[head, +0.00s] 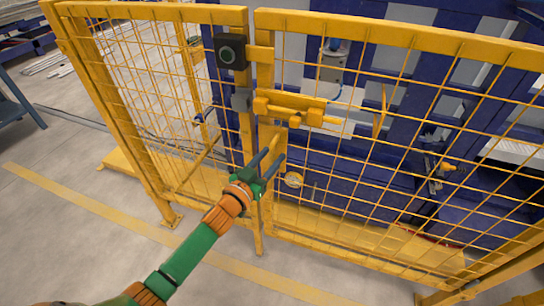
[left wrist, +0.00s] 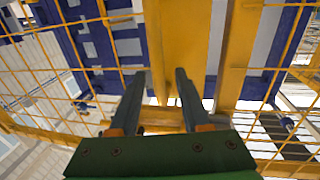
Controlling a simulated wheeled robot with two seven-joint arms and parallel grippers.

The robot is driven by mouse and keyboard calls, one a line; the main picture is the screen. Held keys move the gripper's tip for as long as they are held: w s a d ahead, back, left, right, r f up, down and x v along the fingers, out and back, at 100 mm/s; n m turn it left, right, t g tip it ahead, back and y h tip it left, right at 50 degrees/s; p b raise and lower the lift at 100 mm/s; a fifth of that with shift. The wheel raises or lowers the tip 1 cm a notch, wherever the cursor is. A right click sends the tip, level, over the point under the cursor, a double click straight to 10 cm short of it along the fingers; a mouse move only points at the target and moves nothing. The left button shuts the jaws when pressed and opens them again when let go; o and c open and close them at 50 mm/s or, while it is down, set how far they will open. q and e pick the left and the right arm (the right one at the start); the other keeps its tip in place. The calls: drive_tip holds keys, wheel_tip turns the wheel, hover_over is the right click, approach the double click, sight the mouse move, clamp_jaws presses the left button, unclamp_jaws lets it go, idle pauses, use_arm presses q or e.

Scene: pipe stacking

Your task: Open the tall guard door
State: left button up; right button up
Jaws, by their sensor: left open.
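The tall guard door appears to be the right-hand yellow mesh panel (head: 400,35), standing upright beside the fixed-looking left mesh panel (head: 150,12). Only a narrow gap shows between their posts. A yellow latch or handle block (head: 290,107) sits on the door's left edge. My left gripper (head: 275,154) is open and empty, below this block and in front of the posts. In the left wrist view, its two dark fingers (left wrist: 159,72) point at a wide yellow upright (left wrist: 180,40). Whether they touch it cannot be told. My right gripper is out of view.
A black box with a round green-grey face (head: 230,52) is on the left panel's post. Blue machinery (head: 340,185) stands behind the mesh. A yellow floor line (head: 80,198) crosses the clear grey floor in front. A blue table (head: 12,105) is at the far left.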

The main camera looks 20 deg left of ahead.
use_arm(q)
drive_tip(key=shift+w+d, duration=0.15)
drive_tip(key=shift+w, duration=0.35)
drive_tip(key=shift+s, duration=0.1)
clamp_jaws()
idle(1.0)
